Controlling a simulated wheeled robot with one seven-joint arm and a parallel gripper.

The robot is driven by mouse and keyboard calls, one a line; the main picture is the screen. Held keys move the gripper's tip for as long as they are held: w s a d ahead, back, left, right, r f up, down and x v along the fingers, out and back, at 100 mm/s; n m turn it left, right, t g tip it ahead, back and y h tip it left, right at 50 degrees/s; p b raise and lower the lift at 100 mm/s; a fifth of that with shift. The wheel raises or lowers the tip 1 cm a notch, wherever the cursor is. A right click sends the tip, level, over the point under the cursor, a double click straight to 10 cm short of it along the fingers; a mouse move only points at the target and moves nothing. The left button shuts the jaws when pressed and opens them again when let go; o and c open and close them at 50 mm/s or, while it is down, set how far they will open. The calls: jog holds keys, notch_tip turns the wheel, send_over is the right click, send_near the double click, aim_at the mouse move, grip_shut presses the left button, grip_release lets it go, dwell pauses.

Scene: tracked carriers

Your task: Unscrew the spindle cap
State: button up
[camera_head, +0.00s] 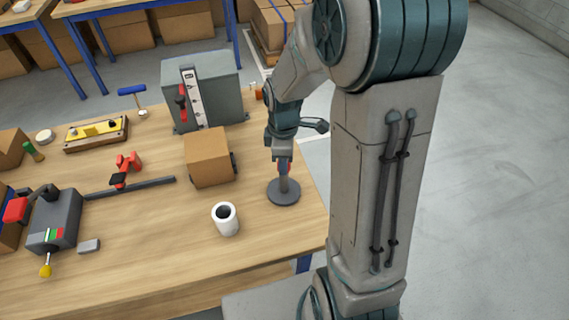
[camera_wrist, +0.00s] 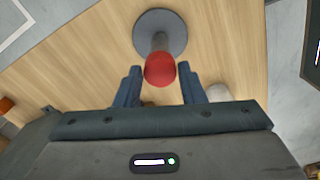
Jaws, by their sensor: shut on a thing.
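The spindle is a grey post (camera_head: 285,186) rising upright from a round dark base (camera_head: 277,197) near the table's right edge. Its red cap (camera_head: 287,168) sits at the top of the post, partly hidden by my gripper (camera_head: 283,163) in the head view. In the wrist view the red cap (camera_wrist: 160,69) lies between the two blue-grey fingers of my gripper (camera_wrist: 160,75), with the post (camera_wrist: 159,42) and the round base (camera_wrist: 174,21) beyond it. My gripper points down from above and is shut on the cap. The cap's thread is hidden.
A white mug (camera_head: 227,227) and a cardboard box on a dark holder (camera_head: 209,158) stand left of the spindle. A grey cabinet with a red lever (camera_head: 222,92) is behind. A slide rail with a red handle (camera_head: 150,185) lies farther left. The table front is clear.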

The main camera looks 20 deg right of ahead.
jog(key=shift+n, duration=0.9)
jog(key=n+p, duration=0.1)
jog(key=n, duration=0.1)
jog(key=shift+s+r+n+p, duration=0.1)
jog(key=shift+r+n+p, duration=0.05)
jog(key=shift+n+p, duration=0.25)
jog(key=n+p, duration=0.2)
jog(key=n, duration=0.2)
jog(key=shift+r, duration=0.1)
jog(key=shift+n+p, duration=1)
jog(key=shift+n, duration=0.2)
jog(key=shift+f+n, duration=0.3)
jog(key=shift+r, duration=0.1)
